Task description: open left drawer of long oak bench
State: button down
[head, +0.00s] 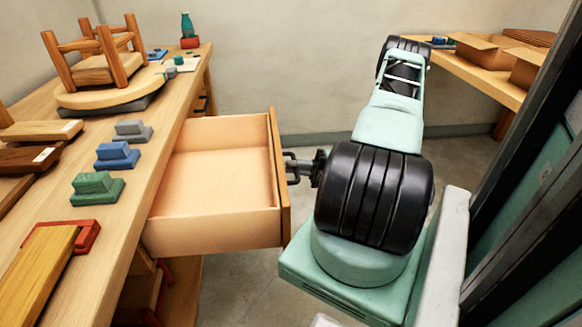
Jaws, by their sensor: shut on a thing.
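The long oak bench (165,125) runs along the left side of the head view. A drawer (215,228) stands pulled far out of its front, and its empty light-wood inside shows. The drawer front (279,175) faces right, with a dark handle (291,168) on it. My gripper (298,168) is at this handle, shut on it. The fingertips are small here and partly hidden by the handle. My arm reaches in from the right.
On the bench stand a small wooden stool (95,57) on a round board, and grey (132,131), blue (117,156) and green (96,188) blocks. A second bench (480,74) with cardboard boxes stands at the back right. A dark frame edges the right side. Floor shows below the drawer.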

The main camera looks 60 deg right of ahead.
jog(key=c, duration=1.5)
grip_release()
jog(key=shift+c, duration=0.2)
jog(key=b+v, duration=0.2)
jog(key=v, duration=1.5)
jog(key=shift+d, duration=0.2)
jog(key=shift+s+f, duration=0.1)
